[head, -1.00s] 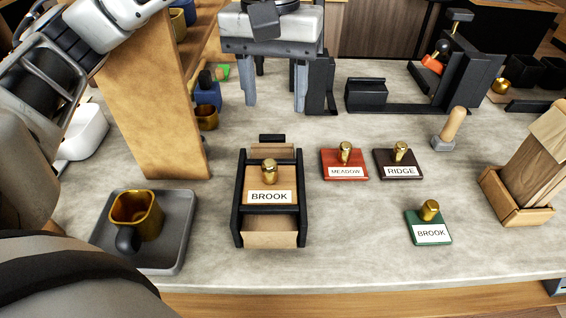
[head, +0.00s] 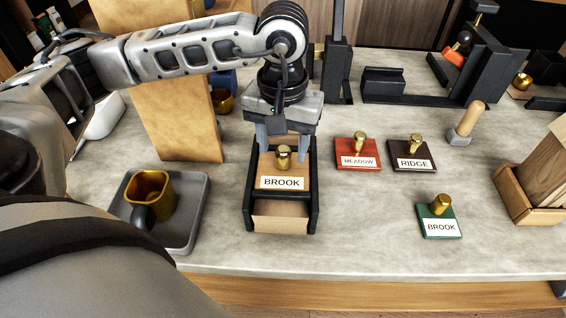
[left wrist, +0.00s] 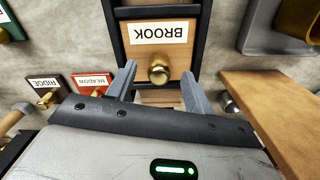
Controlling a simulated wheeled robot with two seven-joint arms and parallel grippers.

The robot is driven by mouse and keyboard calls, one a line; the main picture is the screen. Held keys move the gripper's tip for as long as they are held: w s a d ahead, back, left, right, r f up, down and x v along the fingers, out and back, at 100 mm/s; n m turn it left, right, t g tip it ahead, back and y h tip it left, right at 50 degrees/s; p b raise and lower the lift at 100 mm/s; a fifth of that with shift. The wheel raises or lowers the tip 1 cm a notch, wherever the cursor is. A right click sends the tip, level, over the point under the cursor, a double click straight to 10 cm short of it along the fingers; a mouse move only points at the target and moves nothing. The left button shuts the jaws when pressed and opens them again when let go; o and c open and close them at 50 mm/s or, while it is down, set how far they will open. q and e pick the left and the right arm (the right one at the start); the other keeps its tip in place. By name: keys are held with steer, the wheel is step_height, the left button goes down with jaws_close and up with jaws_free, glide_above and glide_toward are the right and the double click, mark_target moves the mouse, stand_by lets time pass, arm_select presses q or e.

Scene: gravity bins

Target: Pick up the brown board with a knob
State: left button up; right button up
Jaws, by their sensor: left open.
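The brown board with a gold knob (head: 283,168) carries a BROOK label and lies in a black-railed holder (head: 314,205) on the counter. In the left wrist view, the brown board (left wrist: 178,56) shows its knob between and just beyond my fingertips. My left gripper (head: 281,147) is open above the board's far side, pointing down, its fingers apart on either side of the knob's line. The gripper also shows in the left wrist view (left wrist: 160,80). It holds nothing. I cannot tell whether the fingertips are level with the knob. My right gripper is not in view.
A red MEADOW board (head: 358,152), a dark RIDGE board (head: 411,153) and a green BROOK board (head: 439,217) lie to the right. A grey tray (head: 190,222) with a gold mug (head: 150,192) is at left. A tall brown panel (head: 180,125) stands behind it.

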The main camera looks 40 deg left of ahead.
arm_select(q)
step_height(320, 180, down, 2)
steer(key=shift+c, duration=0.3)
steer(key=c, duration=1)
jaws_close()
steer(key=shift+r, duration=0.15)
